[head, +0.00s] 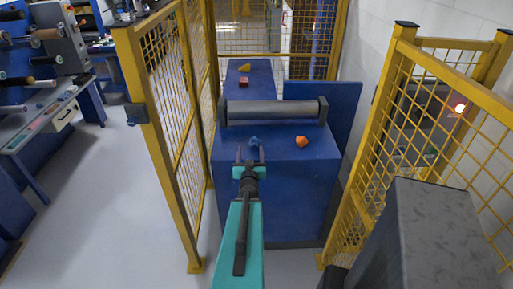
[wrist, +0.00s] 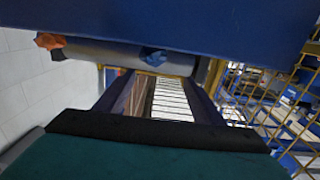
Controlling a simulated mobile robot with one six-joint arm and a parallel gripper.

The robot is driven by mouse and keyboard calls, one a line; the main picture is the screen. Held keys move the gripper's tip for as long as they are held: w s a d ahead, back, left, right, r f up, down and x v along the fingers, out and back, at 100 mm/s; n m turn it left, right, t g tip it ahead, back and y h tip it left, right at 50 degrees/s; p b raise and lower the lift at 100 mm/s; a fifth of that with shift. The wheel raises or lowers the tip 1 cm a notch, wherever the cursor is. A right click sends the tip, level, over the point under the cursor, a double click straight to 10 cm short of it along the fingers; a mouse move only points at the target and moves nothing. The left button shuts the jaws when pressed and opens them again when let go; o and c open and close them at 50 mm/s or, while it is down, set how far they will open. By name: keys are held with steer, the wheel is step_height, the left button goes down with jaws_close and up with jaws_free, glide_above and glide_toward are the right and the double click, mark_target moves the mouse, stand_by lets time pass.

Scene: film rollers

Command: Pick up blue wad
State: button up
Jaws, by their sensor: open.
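The blue wad (head: 254,141) is a small crumpled lump on the blue bench top (head: 280,160), in front of the grey roller. It also shows in the wrist view (wrist: 153,57), beyond the fingertips and roughly between them. My gripper (head: 250,154) is open and empty at the bench's near part, with its fingers pointing at the wad. In the head view the wad lies just past the fingertips; whether they touch it I cannot tell. In the wrist view my gripper (wrist: 158,78) shows as two dark fingers spread apart.
An orange wad (head: 301,141) lies to the right of the blue one. The grey roller (head: 273,112) spans the bench behind them. A red piece (head: 243,81) and a yellow piece (head: 244,67) lie farther back. Yellow mesh fences (head: 168,110) stand on both sides.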

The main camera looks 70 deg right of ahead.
mark_target(256, 140)
steer(key=shift+s+d+r+g, duration=0.1)
steer(key=shift+s+d+g, duration=0.1)
steer(key=shift+s, duration=0.3)
steer(key=shift+s+d+g, duration=0.1)
steer(key=shift+s+d, duration=0.05)
steer(key=shift+s, duration=0.35)
steer(key=shift+w, duration=0.1)
steer(key=shift+w+d+f+b, duration=0.2)
steer(key=shift+d+b, duration=0.2)
steer(key=shift+b, duration=0.8)
steer(key=shift+d+b, duration=0.3)
steer(key=shift+b, duration=0.5)
steer(key=b, duration=0.2)
steer(key=d+b, duration=0.1)
steer(key=b, duration=0.1)
steer(key=shift+w+d, duration=0.15)
steer(key=shift+w, duration=0.1)
steer(key=b+x, duration=0.2)
steer(key=b, duration=0.3)
steer(key=shift+w+d+r, duration=0.1)
steer(key=shift+d, duration=0.3)
steer(key=shift+w+d+r, duration=0.15)
steer(key=shift+w+d, duration=0.05)
steer(key=shift+d, duration=0.45)
steer(key=shift+x, duration=0.85)
